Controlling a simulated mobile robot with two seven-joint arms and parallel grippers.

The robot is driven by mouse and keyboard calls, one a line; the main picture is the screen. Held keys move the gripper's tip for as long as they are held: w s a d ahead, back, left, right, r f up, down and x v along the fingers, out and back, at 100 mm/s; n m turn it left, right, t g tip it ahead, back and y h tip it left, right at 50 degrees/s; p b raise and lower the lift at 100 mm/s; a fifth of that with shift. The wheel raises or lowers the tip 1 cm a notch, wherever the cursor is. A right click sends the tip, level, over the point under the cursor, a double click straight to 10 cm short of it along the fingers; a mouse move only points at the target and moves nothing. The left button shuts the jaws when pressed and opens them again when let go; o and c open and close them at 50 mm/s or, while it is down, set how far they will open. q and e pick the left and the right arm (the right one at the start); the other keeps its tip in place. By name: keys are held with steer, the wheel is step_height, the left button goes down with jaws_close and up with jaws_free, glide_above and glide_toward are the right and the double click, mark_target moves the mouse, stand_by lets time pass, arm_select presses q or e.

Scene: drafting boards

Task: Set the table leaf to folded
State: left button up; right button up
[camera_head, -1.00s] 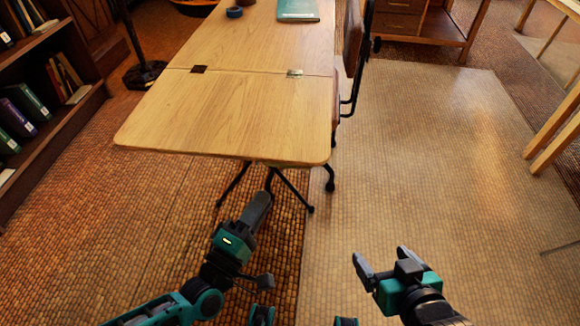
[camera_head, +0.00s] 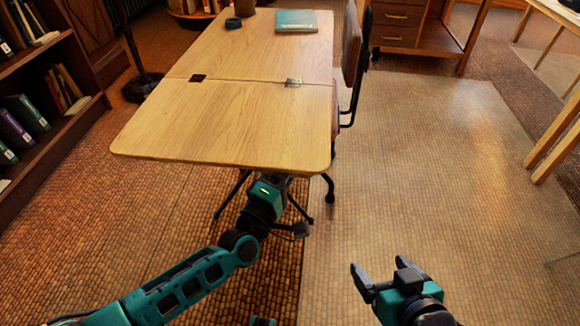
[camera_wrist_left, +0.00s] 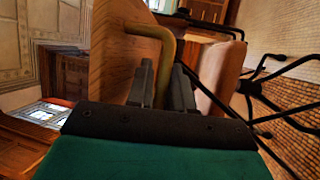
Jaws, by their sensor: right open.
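The table leaf (camera_head: 220,125) is the near part of the light wood table top. It lies level with the far part (camera_head: 235,55), with a seam and two hinges between them. My left gripper is under the leaf's front edge, its fingers hidden from the head view. In the left wrist view its two fingers (camera_wrist_left: 163,85) stand on either side of a curved brass-coloured bar (camera_wrist_left: 168,45) beside a wooden panel (camera_wrist_left: 115,50). I cannot tell whether they press on it. My right gripper (camera_head: 383,275) is open and empty over the floor, right of the table.
A teal book (camera_head: 297,21) and a dark blue ring (camera_head: 233,23) lie on the far table part. A chair (camera_head: 352,55) stands close at the table's right side. A bookshelf (camera_head: 85,115) is at the left.

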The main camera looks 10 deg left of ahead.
arm_select(q)
jaws_close()
stand_by(0.4)
